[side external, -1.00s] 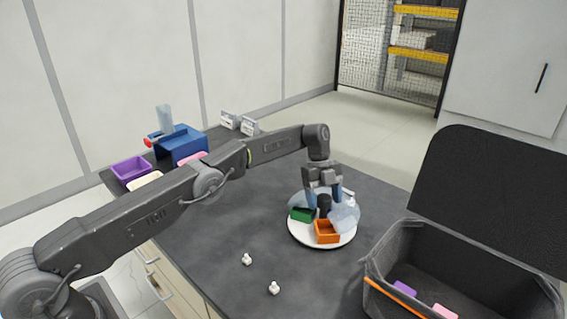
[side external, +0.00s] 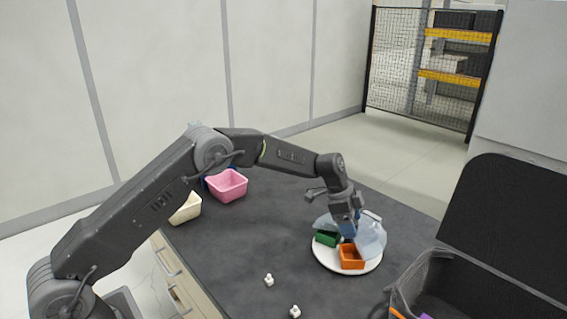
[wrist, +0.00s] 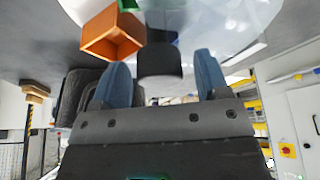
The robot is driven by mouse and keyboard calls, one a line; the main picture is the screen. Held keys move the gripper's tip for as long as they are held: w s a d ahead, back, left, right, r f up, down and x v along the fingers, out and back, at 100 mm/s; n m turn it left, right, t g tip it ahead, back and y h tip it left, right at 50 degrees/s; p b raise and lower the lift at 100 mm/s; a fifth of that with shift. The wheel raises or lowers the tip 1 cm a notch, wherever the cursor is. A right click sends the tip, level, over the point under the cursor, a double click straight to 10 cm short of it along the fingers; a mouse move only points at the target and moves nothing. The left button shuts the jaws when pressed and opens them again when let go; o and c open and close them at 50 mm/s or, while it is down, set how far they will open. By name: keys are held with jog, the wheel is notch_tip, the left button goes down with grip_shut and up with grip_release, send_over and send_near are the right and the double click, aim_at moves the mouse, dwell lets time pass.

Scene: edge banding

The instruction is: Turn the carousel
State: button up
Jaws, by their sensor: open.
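The carousel is a white round plate (side external: 330,262) on the dark table, with an orange bin (side external: 352,257), a green bin (side external: 327,239) and clear curved panels (side external: 371,238) on it. My gripper (side external: 345,224) is tilted over the carousel's middle. In the wrist view its blue fingers stand apart, one on each side of a dark central knob (wrist: 160,57), with gaps showing. The orange bin also shows in the wrist view (wrist: 112,36). The knob is hidden in the side view, and contact with it cannot be told.
A pink bin (side external: 227,186) and a cream bin (side external: 187,209) stand at the table's left. Two small white pieces (side external: 269,280) (side external: 295,312) lie on the front of the table. An open dark case (side external: 440,272) stands close to the carousel's right.

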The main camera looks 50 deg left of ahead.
jog(key=n+t, duration=0.1)
jog(key=n, duration=0.2)
jog(key=shift+n+y, duration=0.3)
jog(key=shift+y, duration=0.1)
jog(key=v, duration=1.5)
jog(key=s+r+n, duration=0.2)
jog(key=s+r, duration=0.2)
jog(key=s, duration=0.4)
jog(key=s+r+n+t+y, duration=0.1)
jog(key=s+r+n, duration=0.1)
jog(key=s+r, duration=0.3)
jog(key=shift+s+r, duration=0.25)
jog(key=shift+s, duration=1.5)
jog(key=shift+w+d, duration=0.1)
jog(key=shift+d, duration=0.05)
jog(key=w+d+f, duration=0.1)
jog(key=w+f, duration=1)
jog(key=w, duration=0.5)
jog(key=x, duration=1.3)
jog(key=shift+s+d+f, duration=0.1)
jog(key=shift+d+f, duration=0.1)
jog(key=shift+f, duration=0.05)
